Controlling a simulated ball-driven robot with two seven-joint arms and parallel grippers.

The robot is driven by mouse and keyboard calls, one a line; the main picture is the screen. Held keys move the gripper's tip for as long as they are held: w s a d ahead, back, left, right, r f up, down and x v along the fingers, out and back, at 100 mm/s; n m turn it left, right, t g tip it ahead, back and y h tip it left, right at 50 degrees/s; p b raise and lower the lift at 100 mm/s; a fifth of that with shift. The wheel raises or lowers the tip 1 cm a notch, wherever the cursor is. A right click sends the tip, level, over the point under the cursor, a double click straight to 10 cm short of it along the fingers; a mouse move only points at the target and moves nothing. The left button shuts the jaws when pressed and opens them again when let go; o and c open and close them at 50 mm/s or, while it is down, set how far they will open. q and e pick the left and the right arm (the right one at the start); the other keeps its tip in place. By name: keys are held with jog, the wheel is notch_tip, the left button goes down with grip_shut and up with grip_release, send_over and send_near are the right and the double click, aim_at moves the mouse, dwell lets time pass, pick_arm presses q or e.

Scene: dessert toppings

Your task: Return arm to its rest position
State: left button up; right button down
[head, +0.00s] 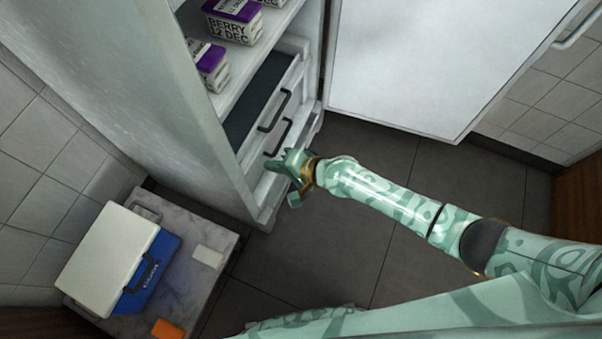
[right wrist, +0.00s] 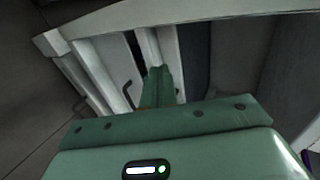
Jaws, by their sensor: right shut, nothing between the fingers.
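My right arm (head: 390,200) is green patterned and reaches in from the right in the head view. My right gripper (head: 290,170) is shut and empty, in front of the lower drawers of the open fridge (head: 170,100). In the right wrist view the shut fingers (right wrist: 158,86) point toward the drawer fronts. Whether they touch a drawer cannot be told. My left gripper is not in view.
The fridge door (head: 410,60) stands open to the right. Two drawers with dark handles (head: 275,110) sit below a shelf of purple-lidded berry boxes (head: 235,22). A blue and white cooler (head: 110,260) stands on a marble-topped stand (head: 200,215). Dark floor is clear between.

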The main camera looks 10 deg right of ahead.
jog(key=s+d, duration=0.3)
jog(key=d, duration=0.2)
jog(key=shift+s+d, duration=0.25)
jog(key=shift+s, duration=0.15)
